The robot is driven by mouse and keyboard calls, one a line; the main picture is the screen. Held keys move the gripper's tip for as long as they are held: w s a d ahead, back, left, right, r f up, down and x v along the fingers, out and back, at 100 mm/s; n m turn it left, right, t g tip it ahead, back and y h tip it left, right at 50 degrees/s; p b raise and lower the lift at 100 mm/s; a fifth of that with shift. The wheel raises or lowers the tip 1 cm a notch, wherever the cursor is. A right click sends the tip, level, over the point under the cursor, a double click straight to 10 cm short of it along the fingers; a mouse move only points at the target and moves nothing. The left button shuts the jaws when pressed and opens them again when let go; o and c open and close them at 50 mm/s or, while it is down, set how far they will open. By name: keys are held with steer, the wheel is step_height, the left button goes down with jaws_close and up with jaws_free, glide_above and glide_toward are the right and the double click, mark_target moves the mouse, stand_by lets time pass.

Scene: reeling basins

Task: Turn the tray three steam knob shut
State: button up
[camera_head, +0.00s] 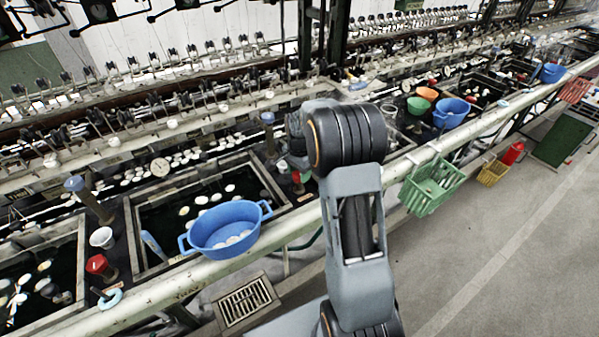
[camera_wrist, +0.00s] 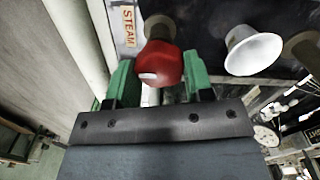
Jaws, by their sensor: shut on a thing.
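In the wrist view a rounded red knob (camera_wrist: 161,66) with a small white mark sits on a brownish stem, beside a STEAM label (camera_wrist: 129,27). My gripper (camera_wrist: 160,82) has one green finger on each side of this knob and is shut on it. The knob's lower part is hidden by the gripper body. In the head view my arm hides the gripper and most of the knob area; a small red piece (camera_head: 297,177) shows just left of the arm. I cannot read the knob's turn position or a tray number.
A white cup (camera_wrist: 254,50) stands close to the right of the knob. In the head view a blue basin (camera_head: 226,226) rests by the long front rail (camera_head: 160,290). Another red knob (camera_head: 97,264) is at left. A green basket (camera_head: 432,185) hangs right of my arm.

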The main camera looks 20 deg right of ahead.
mark_target(299, 173)
stand_by(0.3)
steer(key=o, duration=0.9)
steer(key=shift+r, duration=0.15)
step_height(299, 173, up, 14)
steer(key=shift+f, duration=0.2)
